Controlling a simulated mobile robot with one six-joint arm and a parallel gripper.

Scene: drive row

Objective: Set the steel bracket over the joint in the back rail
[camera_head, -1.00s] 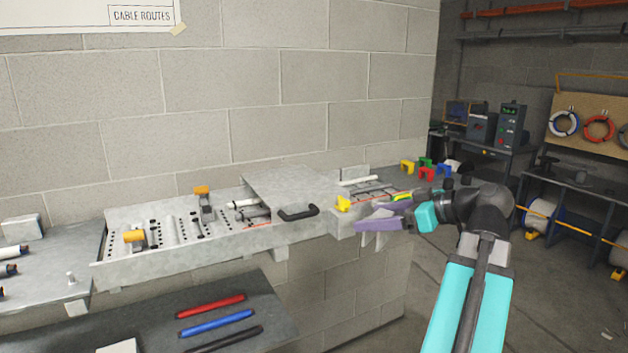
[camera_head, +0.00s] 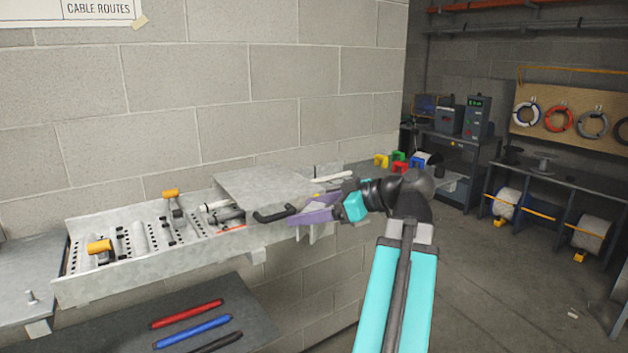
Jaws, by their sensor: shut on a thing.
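My gripper (camera_head: 312,217) has purple fingers and is at the right end of the metal tray, in front of the grey cover. It is shut on a pale grey metal piece (camera_head: 319,233), apparently the steel bracket, whose lower edges hang below the fingers. The fingers hide most of its shape. The back rail (camera_head: 92,208) runs along the wall side of the tray. A small upright grey plate (camera_head: 327,170) shows at its right part, behind the cover. I cannot make out the joint itself.
A grey cover (camera_head: 262,186) with a black handle (camera_head: 274,214) bridges the tray. An orange-topped clamp (camera_head: 174,204) stands left of it. Red, yellow, green and blue blocks (camera_head: 400,165) sit beyond my gripper. Red (camera_head: 187,314) and blue (camera_head: 192,331) rods lie on the lower shelf.

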